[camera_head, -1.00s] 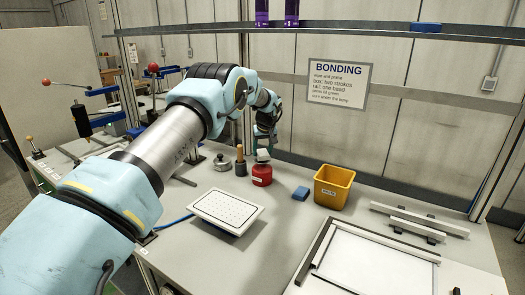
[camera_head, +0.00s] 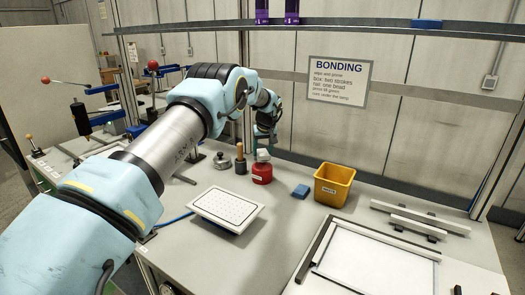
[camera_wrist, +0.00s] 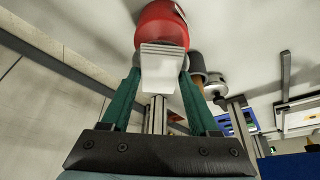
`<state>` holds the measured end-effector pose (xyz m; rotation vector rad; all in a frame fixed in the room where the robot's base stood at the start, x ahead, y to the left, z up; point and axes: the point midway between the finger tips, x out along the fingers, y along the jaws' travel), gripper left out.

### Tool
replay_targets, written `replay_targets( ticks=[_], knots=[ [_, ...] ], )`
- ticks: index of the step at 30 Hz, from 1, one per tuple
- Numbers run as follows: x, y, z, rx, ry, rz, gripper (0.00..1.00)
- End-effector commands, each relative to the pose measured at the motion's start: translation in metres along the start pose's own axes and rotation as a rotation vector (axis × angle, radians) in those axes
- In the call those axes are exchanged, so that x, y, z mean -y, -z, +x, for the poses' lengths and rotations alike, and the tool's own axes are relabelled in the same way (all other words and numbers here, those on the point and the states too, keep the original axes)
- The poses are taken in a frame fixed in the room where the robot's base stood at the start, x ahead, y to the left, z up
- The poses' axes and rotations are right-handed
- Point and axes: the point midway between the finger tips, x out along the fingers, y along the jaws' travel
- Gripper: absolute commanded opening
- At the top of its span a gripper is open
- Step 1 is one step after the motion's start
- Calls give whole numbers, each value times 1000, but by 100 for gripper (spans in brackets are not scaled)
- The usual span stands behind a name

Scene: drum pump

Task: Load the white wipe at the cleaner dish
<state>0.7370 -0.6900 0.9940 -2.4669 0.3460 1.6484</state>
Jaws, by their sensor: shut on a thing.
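The white wipe (camera_wrist: 161,68) is a pale folded pad between the fingertips of my gripper (camera_wrist: 160,88) in the wrist view. My gripper is shut on it. The red cleaner dish (camera_wrist: 161,24) is just beyond the wipe, which overlaps its near side in the wrist view. In the head view the red dish (camera_head: 262,175) stands on the bench, with the wipe (camera_head: 262,155) at its top and my gripper (camera_head: 264,145) above. Whether the wipe touches the dish top or hovers just over it, I cannot tell.
A dark pot with a wooden handle (camera_head: 240,160) and a grey metal pot (camera_head: 222,161) stand left of the dish. A white perforated plate (camera_head: 226,207) lies in front.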

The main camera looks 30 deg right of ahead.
Motion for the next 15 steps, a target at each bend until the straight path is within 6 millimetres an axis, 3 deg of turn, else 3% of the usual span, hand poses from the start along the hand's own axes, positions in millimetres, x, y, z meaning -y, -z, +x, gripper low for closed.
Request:
replay_targets(
  ticks=[15],
  knots=[
    [0,-3,6,0,0,0,17]
  ],
)
